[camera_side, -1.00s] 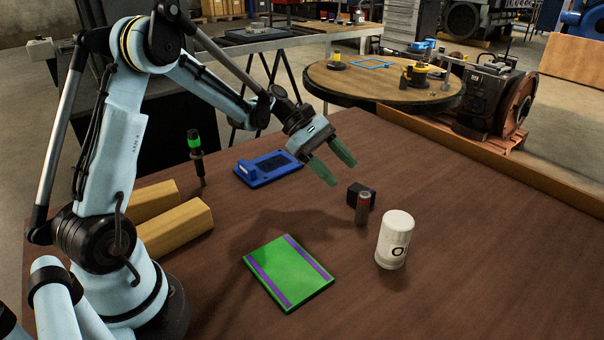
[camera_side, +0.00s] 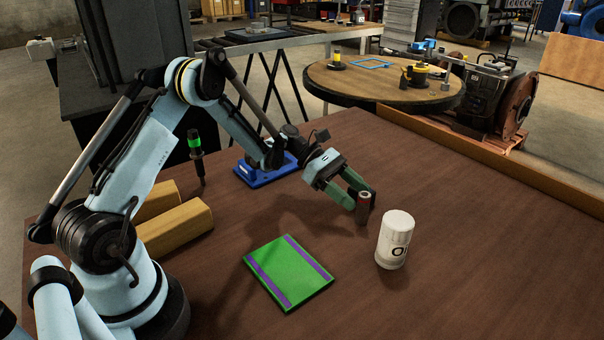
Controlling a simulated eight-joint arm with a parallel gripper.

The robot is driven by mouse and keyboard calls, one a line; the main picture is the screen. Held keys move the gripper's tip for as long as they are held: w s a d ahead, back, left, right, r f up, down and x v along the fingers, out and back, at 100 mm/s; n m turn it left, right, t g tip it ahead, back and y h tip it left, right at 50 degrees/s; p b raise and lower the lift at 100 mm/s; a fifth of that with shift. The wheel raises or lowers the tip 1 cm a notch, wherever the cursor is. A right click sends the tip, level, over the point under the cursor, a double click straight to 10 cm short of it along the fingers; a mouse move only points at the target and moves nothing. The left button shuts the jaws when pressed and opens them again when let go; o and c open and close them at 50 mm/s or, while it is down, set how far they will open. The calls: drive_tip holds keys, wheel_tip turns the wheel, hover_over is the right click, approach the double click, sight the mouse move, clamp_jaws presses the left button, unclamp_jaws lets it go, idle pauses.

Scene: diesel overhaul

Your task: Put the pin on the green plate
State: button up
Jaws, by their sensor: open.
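The pin (camera_side: 363,213) looks like a small dark upright cylinder with a reddish top, standing on the brown table right of centre. My gripper (camera_side: 360,200) is open, with its green fingers low at the pin's upper part. One finger is at the pin's left and the other behind or to its right; I cannot tell whether they touch it. The green plate (camera_side: 289,272), with two purple stripes, lies flat and bare on the table, left of and nearer than the pin. A small black block behind the pin is mostly hidden by my fingers.
A white canister (camera_side: 394,240) stands close to the right of the pin. A blue tray-like part (camera_side: 262,176) lies behind my forearm. Yellow wooden blocks (camera_side: 176,226) and a black-green upright tool (camera_side: 197,157) are at left. The table's right side is clear.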

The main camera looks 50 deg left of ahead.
sight(366, 224)
drive_tip(key=x, duration=0.5)
drive_tip(key=shift+s+d, duration=0.25)
drive_tip(key=shift+s, duration=0.05)
drive_tip(key=shift+r, duration=0.1)
clamp_jaws()
